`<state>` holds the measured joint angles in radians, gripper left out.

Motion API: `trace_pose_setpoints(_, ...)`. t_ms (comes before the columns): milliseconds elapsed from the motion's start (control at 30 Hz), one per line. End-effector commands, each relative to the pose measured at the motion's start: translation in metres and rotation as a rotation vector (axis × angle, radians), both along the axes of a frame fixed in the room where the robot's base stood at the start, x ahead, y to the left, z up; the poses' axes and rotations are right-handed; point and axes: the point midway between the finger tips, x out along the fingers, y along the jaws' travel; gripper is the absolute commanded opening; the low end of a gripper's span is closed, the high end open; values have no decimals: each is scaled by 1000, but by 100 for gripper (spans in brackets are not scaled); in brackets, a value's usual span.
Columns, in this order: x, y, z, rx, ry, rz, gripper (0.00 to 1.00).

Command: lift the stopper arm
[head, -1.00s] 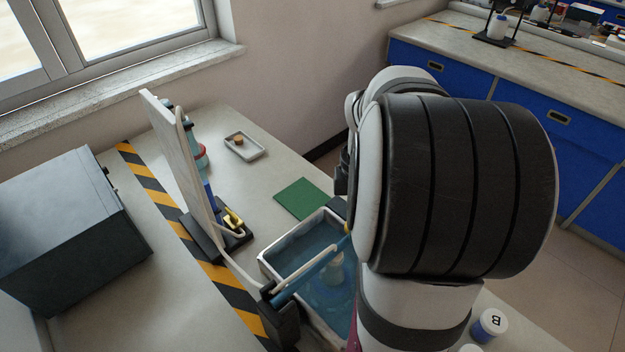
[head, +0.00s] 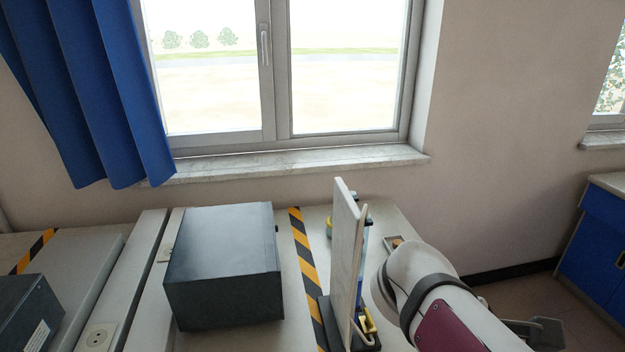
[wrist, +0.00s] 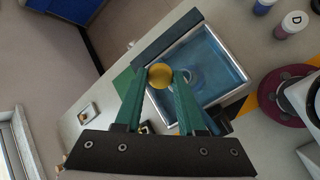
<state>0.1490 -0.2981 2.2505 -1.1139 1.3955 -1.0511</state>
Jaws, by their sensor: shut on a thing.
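A round yellow knob (wrist: 160,76) sits between the fingertips of my gripper (wrist: 162,75) in the wrist view. My gripper is shut on it. The rest of the part it belongs to is hidden behind the knob and fingers, so I cannot tell how the stopper arm lies.
Lidded bottles (wrist: 294,20) stand at upper right. A dark box (head: 224,262) stands left of the striped tape (head: 305,262) in the head view.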

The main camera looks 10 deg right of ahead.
Motion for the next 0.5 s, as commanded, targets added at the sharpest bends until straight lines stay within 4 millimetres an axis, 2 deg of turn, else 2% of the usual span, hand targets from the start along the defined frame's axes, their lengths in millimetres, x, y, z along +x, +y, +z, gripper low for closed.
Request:
trace_pose_setpoints(400,2,70,29,-397,1,9,0)
trace_pose_setpoints(500,1,87,33,-414,-2,5,0)
